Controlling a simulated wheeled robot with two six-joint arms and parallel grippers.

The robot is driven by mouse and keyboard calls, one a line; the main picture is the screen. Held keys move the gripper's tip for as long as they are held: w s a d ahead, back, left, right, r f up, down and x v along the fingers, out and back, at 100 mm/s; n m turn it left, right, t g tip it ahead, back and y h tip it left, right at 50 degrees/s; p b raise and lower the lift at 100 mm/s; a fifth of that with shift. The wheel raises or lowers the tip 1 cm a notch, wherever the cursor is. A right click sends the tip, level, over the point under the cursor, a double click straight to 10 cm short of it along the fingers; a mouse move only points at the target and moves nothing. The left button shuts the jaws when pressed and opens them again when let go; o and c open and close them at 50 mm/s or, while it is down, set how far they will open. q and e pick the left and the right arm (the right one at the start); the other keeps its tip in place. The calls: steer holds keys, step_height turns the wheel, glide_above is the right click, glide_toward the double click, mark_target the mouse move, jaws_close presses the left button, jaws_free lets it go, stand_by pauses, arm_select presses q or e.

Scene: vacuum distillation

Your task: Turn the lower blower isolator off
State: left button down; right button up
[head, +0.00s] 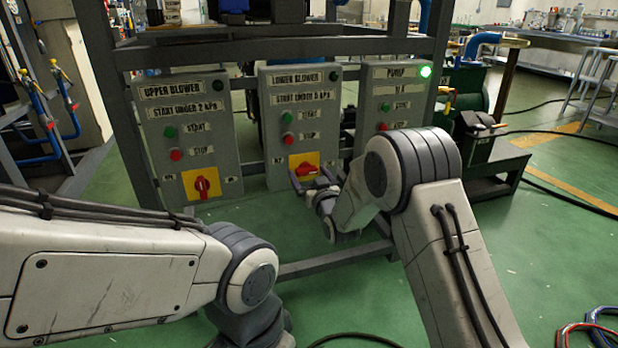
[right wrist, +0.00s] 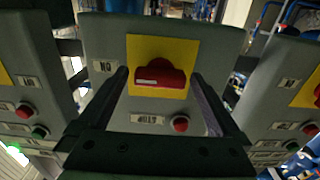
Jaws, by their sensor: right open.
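The lower blower panel (head: 300,110) is the middle of three grey panels. Its isolator (head: 306,169) is a red knob on a yellow plate low on the panel. In the right wrist view the red knob (right wrist: 160,76) lies with its handle bar across the picture. My right gripper (head: 311,181) is open in front of the isolator. In the right wrist view its fingers stand on either side of the knob, with gaps; depth to the knob is hard to tell. My left arm shows at the lower left, but its gripper is out of view.
The upper blower panel (head: 188,130) at left has its own red isolator knob (head: 202,187), standing upright. The pump panel (head: 392,100) at right has a lit green lamp (head: 425,71); my arm hides its lower part. A grey frame bar (head: 335,262) crosses low in front.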

steer(key=c, duration=1.2)
steer(key=shift+c, duration=0.2)
steer(key=shift+n, duration=0.3)
steer(key=n, duration=0.3)
steer(key=shift+n, duration=0.4)
steer(key=n, duration=0.4)
steer(key=shift+f+b, duration=0.1)
steer(key=shift+b, duration=0.3)
steer(key=n, duration=0.5)
steer(key=shift+n+b, duration=0.5)
steer(key=shift+n, duration=1.7)
